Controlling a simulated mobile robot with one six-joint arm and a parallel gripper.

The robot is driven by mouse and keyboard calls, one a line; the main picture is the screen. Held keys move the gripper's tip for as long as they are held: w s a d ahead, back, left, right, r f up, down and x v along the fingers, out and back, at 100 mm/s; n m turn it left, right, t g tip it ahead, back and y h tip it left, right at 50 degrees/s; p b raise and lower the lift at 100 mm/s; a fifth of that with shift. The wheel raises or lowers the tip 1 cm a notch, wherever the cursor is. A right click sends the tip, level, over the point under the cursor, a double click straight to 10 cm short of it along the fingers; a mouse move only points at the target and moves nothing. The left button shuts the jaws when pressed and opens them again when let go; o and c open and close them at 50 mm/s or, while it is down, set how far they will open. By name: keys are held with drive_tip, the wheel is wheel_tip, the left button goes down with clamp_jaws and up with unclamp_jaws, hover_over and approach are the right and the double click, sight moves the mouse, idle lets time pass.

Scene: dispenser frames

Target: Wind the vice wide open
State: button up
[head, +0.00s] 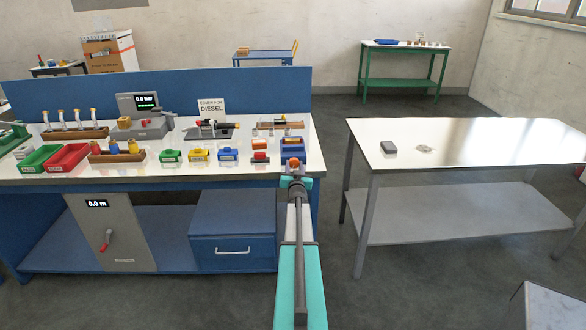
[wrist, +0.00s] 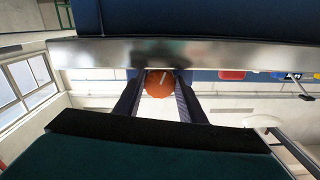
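A blue vice-like block (head: 293,150) sits at the right end of the white bench top. An orange ball knob (head: 296,165) shows at its near side. My gripper (head: 296,173) reaches the knob from the front, with my arm stretching toward the bench. In the wrist view the orange knob (wrist: 159,83) fills the gap between my two dark fingers, which appear to close on it from both sides. A metal bar and a dark blue mass (wrist: 190,20) cross the top of that view. The jaw gap of the vice is hidden or too small to tell.
The bench (head: 180,172) holds red and green bins (head: 67,158), small coloured boxes, a vial rack and a display (head: 139,102). A crank panel (head: 108,235) and a blue drawer unit (head: 233,228) are below. A grey table (head: 470,135) stands right, across a floor gap.

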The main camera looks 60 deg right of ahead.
drive_tip(key=shift+s+f+n+b, duration=0.2)
drive_tip(key=shift+n+b, duration=0.5)
drive_tip(key=shift+b, duration=0.95)
drive_tip(key=shift+d+r+n+b, duration=0.15)
drive_tip(key=shift+n+b, duration=0.55)
drive_tip(key=shift+b, duration=0.4)
drive_tip(key=o, duration=1)
drive_tip(key=shift+o, duration=0.2)
drive_tip(key=shift+a, duration=0.2)
drive_tip(key=b+v, duration=0.2)
drive_tip(key=v, duration=1.1)
drive_tip(key=shift+a+b, duration=0.25)
drive_tip(key=shift+b, duration=0.1)
drive_tip(key=shift+s, duration=0.15)
